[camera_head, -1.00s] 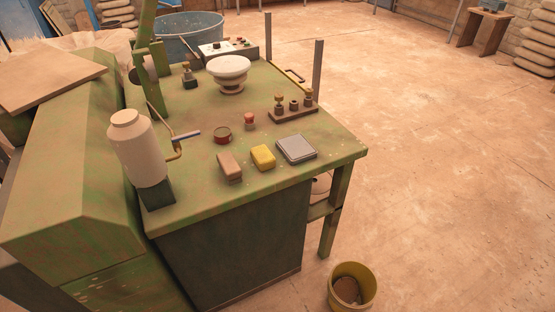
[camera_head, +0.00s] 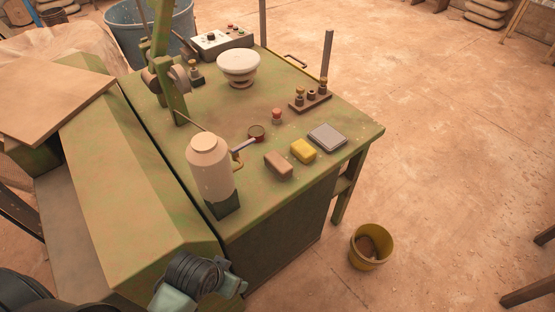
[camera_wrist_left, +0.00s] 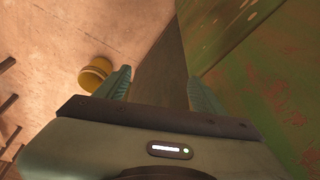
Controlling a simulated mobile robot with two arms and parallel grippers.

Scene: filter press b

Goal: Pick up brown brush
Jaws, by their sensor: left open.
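The brown brush (camera_head: 279,165) is a small brown block on the front part of the green table (camera_head: 240,210), left of a yellow block (camera_head: 303,151). In the wrist view, the two teal fingers of my left gripper (camera_wrist_left: 160,86) are spread apart with nothing between them. They point toward the floor and the table's side. The brush is not visible in that view. In the head view my left arm comes in at the bottom left, low and in front of the table, well short of the brush. My right gripper is not in view.
A cream bottle (camera_head: 211,165) with a handle stands left of the brush.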

